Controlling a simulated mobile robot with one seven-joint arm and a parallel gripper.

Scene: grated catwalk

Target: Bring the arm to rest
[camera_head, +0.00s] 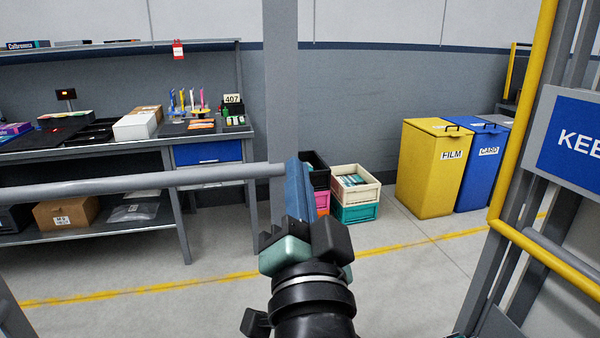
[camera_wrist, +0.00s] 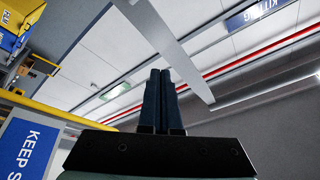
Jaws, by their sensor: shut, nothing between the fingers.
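My gripper (camera_head: 298,190) stands in the lower middle of the head view, on the end of my dark arm, pointing up and away. Its blue fingers are together with nothing held. In the wrist view the two closed fingers (camera_wrist: 160,95) point toward the ceiling and a grey post. In the head view the fingers overlap the right end of a grey rail (camera_head: 140,182); I cannot tell whether they touch it.
A yellow post (camera_head: 520,110) and a blue sign (camera_head: 575,140) stand close on the right. A workbench (camera_head: 205,180) is at the left. Stacked crates (camera_head: 355,212), a yellow FILM bin (camera_head: 425,185) and a blue CARD bin (camera_head: 482,170) stand behind. Floor between is clear.

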